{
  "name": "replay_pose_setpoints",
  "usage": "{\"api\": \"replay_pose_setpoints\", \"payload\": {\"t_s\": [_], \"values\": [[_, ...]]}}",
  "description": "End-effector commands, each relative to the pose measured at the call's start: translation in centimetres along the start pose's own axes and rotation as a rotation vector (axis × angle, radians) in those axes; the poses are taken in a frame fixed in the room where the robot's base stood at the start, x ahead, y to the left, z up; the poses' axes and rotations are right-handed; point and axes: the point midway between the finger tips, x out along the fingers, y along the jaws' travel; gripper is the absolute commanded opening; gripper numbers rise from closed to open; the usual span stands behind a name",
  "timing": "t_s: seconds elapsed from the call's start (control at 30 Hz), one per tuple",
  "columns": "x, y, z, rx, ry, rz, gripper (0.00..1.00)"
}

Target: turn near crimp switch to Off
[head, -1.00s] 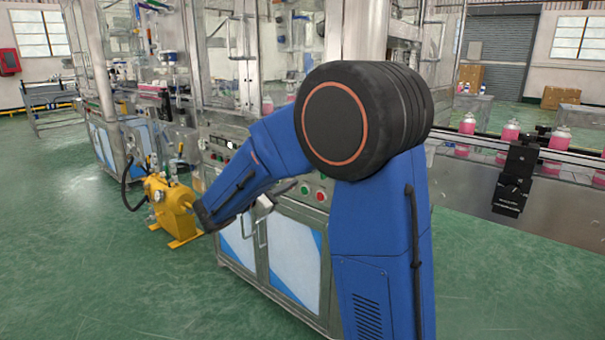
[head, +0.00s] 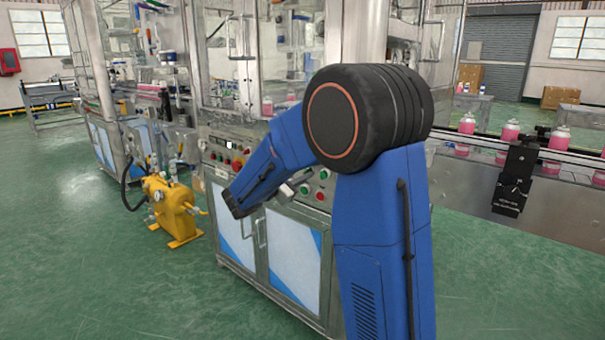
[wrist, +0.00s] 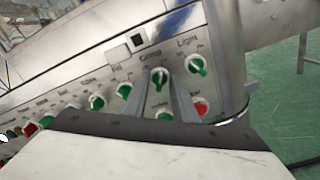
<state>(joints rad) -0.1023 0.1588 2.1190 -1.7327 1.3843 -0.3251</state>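The near crimp switch (wrist: 159,77) is a green knob on a pale round base, under a label reading "Crimp" on the slanted metal control panel (wrist: 95,72). Its pointer stands close to upright in the wrist view. My gripper (wrist: 160,82) is open, with one grey finger on each side of the knob. I cannot tell whether either finger touches it. In the head view my blue arm reaches down to the panel, and the gripper (head: 292,187) shows only partly beside the forearm. The crimp switch cannot be made out there.
The green Light switch (wrist: 195,64) is just right of the crimp switch. Another green knob (wrist: 124,90) is to the left. A red button (wrist: 201,107) and a green one (wrist: 164,115) sit close below. A yellow pump (head: 170,210) stands on the floor at left.

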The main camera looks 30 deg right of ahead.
Motion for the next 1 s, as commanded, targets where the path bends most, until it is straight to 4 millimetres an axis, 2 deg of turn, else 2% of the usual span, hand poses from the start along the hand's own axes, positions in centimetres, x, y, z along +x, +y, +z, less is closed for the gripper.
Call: {"api": "replay_pose_setpoints", "payload": {"t_s": [0.03,0.1,0.57,1.0], "values": [[-0.01,0.00,0.00,0.000,0.000,0.000,0.14],[-0.01,0.00,0.00,0.000,0.000,0.000,0.00],[-0.03,0.01,0.01,-0.058,0.000,0.000,0.00],[-0.04,0.15,-0.03,-0.402,0.000,0.000,0.00]]}}
